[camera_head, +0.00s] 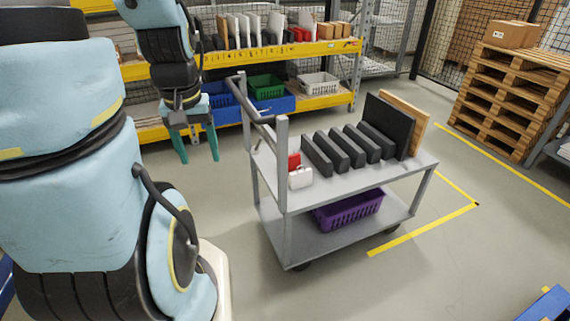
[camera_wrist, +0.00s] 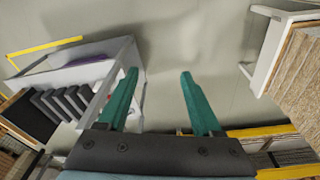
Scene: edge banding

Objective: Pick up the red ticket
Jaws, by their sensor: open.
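The red ticket (camera_head: 293,160) appears as a small red patch on the top deck of the grey cart (camera_head: 330,182), near its handle end. A small white item (camera_head: 300,178) stands just in front of it and hides its lower part. My gripper (camera_head: 199,159) hangs in the air to the left of the cart, pointing down, with its green fingers apart and nothing between them. In the wrist view my gripper (camera_wrist: 160,75) is open over bare floor, with the cart (camera_wrist: 75,75) to the left. I cannot make out the ticket clearly there.
Several black blocks (camera_head: 333,150) and upright panels (camera_head: 387,125) fill the rest of the top deck. The cart's handle (camera_head: 262,130) rises at its left end. A purple basket (camera_head: 350,210) sits on the lower deck. Yellow shelving (camera_head: 295,52) stands behind. Floor left of the cart is clear.

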